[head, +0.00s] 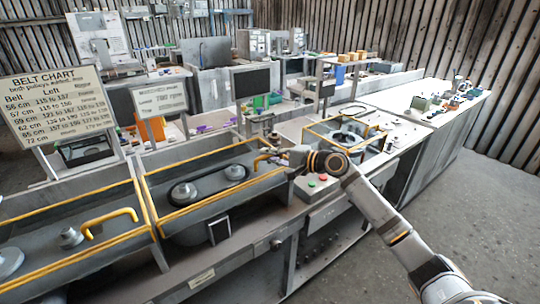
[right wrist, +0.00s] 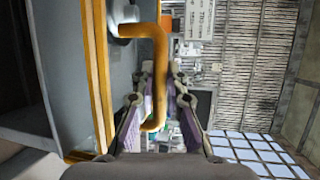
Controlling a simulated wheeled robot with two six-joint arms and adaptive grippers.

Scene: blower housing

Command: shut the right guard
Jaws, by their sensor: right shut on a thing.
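The right guard shows as a yellow frame (head: 195,154) around the grey housing trough with a black belt (head: 208,184) on two pulleys. Its bent yellow handle (head: 262,160) is at the right end of the trough. My right gripper (head: 279,157) is at this handle. In the right wrist view the yellow handle (right wrist: 161,60) runs down between the two fingers of my right gripper (right wrist: 160,85), which is shut on it. The guard's yellow edge (right wrist: 97,70) and a grey panel stand to the left there. How far the guard stands open I cannot tell. My left gripper is not in view.
A left housing with a yellow frame and its own bent handle (head: 110,222) lies at the left. A control box (head: 318,184) with red and green buttons sits close below my right arm. A belt chart sign (head: 55,105) and a dark screen (head: 251,82) stand behind.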

